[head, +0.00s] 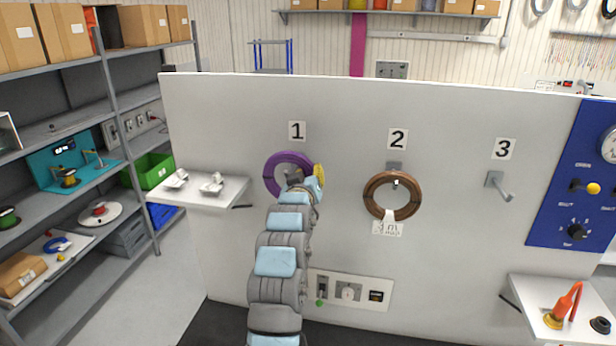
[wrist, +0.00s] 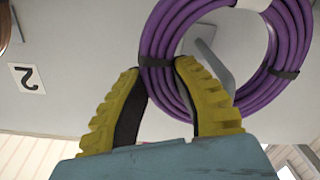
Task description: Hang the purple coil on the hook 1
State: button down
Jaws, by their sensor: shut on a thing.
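The purple coil (head: 271,170) is upright in front of the white panel, below the sign "1" (head: 297,131). It also shows large in the wrist view (wrist: 158,32), with dark bands around it. My gripper (wrist: 157,68) is shut on the coil's rim, its yellow fingers on either side near a band. In the head view my gripper (head: 318,180) is at the coil's right side. Grey hook 1 (wrist: 212,62) shows through the coil's opening in the wrist view. I cannot tell whether its tip passes through the coil. My arm hides part of the coil in the head view.
A brown coil (head: 372,202) with a tag hangs on hook 2. Hook 3 (head: 503,187) is empty. A white shelf (head: 190,192) juts out left of the coil. A control plate (head: 348,291) is low on the panel. Another shelf (head: 560,300) stands at the right.

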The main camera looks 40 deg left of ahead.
jog(key=shift+w+a, duration=0.2)
jog(key=shift+w, duration=0.25)
jog(key=shift+f+b, duration=0.65)
jog(key=shift+f, duration=0.65)
jog(key=shift+c, duration=0.9)
grip_release()
jog(key=shift+f, duration=0.1)
jog(key=shift+s, duration=0.1)
jog(key=v, duration=1)
jog(key=shift+s, duration=0.4)
